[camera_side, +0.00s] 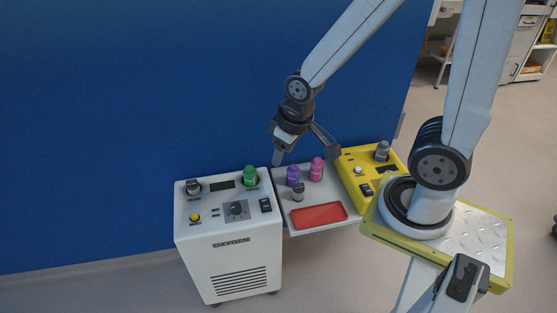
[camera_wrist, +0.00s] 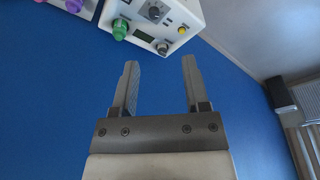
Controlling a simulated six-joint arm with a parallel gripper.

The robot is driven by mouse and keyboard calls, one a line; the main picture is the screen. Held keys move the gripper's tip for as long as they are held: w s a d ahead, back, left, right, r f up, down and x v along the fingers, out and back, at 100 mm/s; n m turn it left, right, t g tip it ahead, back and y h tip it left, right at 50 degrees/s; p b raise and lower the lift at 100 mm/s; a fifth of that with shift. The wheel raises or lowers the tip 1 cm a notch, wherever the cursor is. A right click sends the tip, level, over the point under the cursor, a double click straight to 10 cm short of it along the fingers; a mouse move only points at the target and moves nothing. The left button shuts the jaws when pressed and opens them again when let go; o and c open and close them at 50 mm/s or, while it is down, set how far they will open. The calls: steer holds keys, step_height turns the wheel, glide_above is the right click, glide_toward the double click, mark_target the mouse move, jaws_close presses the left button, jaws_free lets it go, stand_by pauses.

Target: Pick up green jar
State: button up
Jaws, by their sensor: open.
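The green jar (camera_side: 250,176) stands upright on top of the white cabinet (camera_side: 228,278), near its back right corner in the side view. It also shows in the wrist view (camera_wrist: 120,29), beyond my fingertips and a little to the left. My gripper (camera_side: 305,155) is open and empty. In the side view it hangs to the right of the green jar and above the shelf with the purple and pink jars. In the wrist view both fingers of my gripper (camera_wrist: 160,65) are spread, with only the blue wall between them.
A purple jar (camera_side: 293,176), a pink jar (camera_side: 317,169) and a small dark-topped jar (camera_side: 298,192) stand on the grey shelf beside a red tray (camera_side: 319,215). A yellow unit (camera_side: 352,165) carries a grey jar (camera_side: 382,151). Knobs rise from the white cabinet's top. The blue wall (camera_side: 120,120) stands behind.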

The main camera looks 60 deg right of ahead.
mark_target(249, 167)
steer(key=o, duration=0.3)
steer(key=shift+o, duration=0.2)
steer(key=w+d+f+m+y, duration=0.3)
steer(key=w+f+m+y, duration=0.1)
steer(key=w+f+m, duration=0.4)
steer(key=w+d+f+m+y, duration=0.35)
steer(key=w+f+m, duration=0.25)
steer(key=f+m, duration=0.3)
steer(key=w+d+f+m+t, duration=0.1)
steer(key=d+f+m+t, duration=0.2)
steer(key=d+f+m, duration=0.1)
steer(key=w+d+f+m+t+h, duration=0.1)
steer(key=d+f+m+t, duration=0.2)
steer(key=d+f+m, duration=0.1)
steer(key=w+d+f+m+t+h, duration=0.1)
steer(key=d+f+m+t, duration=0.3)
steer(key=d+m, duration=0.2)
steer(key=shift+w+f+m+h, duration=0.25)
steer(key=shift+w+f+m, duration=0.05)
steer(key=shift+w, duration=0.1)
steer(key=shift+x, duration=1.35)
